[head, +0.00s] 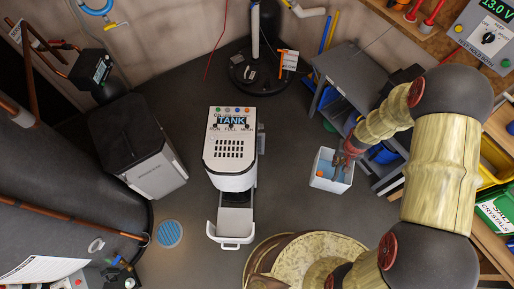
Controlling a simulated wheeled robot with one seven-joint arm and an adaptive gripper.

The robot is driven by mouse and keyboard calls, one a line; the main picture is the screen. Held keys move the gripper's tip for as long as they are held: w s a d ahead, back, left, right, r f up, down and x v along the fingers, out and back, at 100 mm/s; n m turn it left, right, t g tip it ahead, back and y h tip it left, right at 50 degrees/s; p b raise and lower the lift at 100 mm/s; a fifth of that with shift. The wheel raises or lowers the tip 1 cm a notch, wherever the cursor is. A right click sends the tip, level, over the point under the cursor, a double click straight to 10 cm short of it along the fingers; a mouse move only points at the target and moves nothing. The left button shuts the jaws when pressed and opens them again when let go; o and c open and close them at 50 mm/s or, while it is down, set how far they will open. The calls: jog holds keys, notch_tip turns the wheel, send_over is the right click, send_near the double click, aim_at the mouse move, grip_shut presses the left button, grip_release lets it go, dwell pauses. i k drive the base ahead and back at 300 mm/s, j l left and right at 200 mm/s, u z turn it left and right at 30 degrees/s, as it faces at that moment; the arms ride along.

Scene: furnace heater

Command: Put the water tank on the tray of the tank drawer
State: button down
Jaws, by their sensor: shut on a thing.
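My gripper (342,162) reaches down from the upper right and is shut on the tank's right back side; the fingertips are small and partly hidden. The tank drawer (232,150) is a white unit labelled TANK, left of the gripper. Its tray (231,231) is pulled out toward the bottom of the picture and looks empty. The tank is to the right of the tray and apart from it. Its height above the floor is hard to tell.
A dark box with a grey front (155,178) stands left of the drawer. A grey open cabinet (345,75) with blue items stands behind the gripper. A round blue floor grate (169,234) lies at lower left. The floor between tank and tray looks clear.

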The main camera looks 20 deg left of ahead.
aim_at(235, 224)
jog(key=k+j+u, duration=0.1)
jog(key=k+j, duration=0.2)
jog(key=k+j+u, duration=0.15)
jog(key=j, duration=0.3)
jog(key=k+j+u, duration=0.1)
jog(key=k+j, duration=0.25)
jog(key=k+j+u, duration=0.15)
jog(key=j, duration=0.3)
jog(key=k, duration=0.1)
